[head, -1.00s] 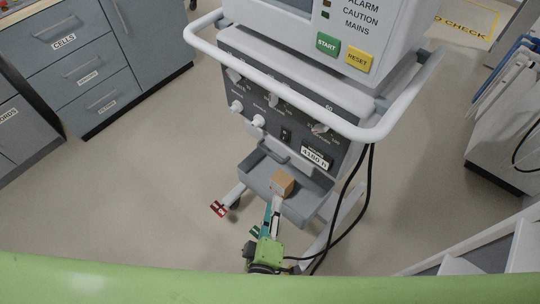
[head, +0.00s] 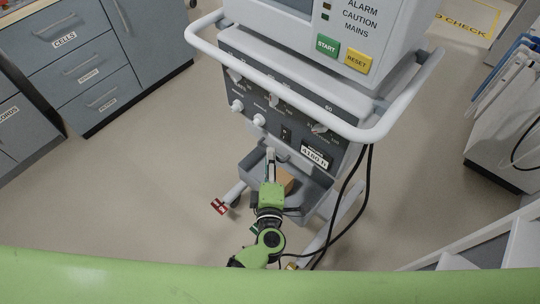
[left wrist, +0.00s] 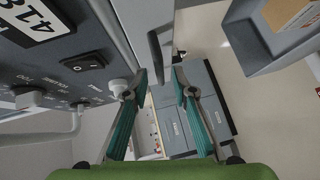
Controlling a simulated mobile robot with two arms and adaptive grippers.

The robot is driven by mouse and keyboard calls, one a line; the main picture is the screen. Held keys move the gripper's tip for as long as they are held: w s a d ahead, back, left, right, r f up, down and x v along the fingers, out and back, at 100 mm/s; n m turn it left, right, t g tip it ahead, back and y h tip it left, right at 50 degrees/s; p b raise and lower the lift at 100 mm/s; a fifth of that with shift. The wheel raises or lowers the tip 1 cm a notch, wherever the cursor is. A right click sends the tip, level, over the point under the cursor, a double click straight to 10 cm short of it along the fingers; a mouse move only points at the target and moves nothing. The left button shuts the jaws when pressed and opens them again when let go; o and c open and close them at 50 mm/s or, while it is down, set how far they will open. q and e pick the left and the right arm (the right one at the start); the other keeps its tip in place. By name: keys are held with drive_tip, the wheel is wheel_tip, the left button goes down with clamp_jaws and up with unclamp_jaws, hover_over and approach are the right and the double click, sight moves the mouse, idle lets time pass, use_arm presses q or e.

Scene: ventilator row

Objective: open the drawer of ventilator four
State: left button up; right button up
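My arm partly hides the drawer front in the head view. My right gripper is not in view.
A grey open-topped tray (head: 310,202) sticks out low on the ventilator, with a brown box (head: 286,180) in it. Black cables (head: 352,205) hang at its right. A white rail (head: 255,72) surrounds the unit above. Blue-grey cabinets (head: 85,65) stand left; the floor between is clear.

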use_arm(q)
drive_tip(key=shift+w+f, duration=0.15)
drive_tip(key=shift+w, duration=0.65)
clamp_jaws()
drive_tip(key=s+a+p, duration=0.3)
drive_tip(key=s+a, duration=0.4)
drive_tip(key=s, duration=0.2)
drive_tip(key=shift+s+a, duration=0.2)
drive_tip(key=shift+a, duration=0.05)
unclamp_jaws()
drive_tip(key=shift+s, duration=0.1)
drive_tip(key=s+r, duration=0.1)
drive_tip(key=s, duration=1)
drive_tip(key=shift+s+d+r, duration=0.2)
drive_tip(key=shift+s+r, duration=0.15)
drive_tip(key=shift+r, duration=0.05)
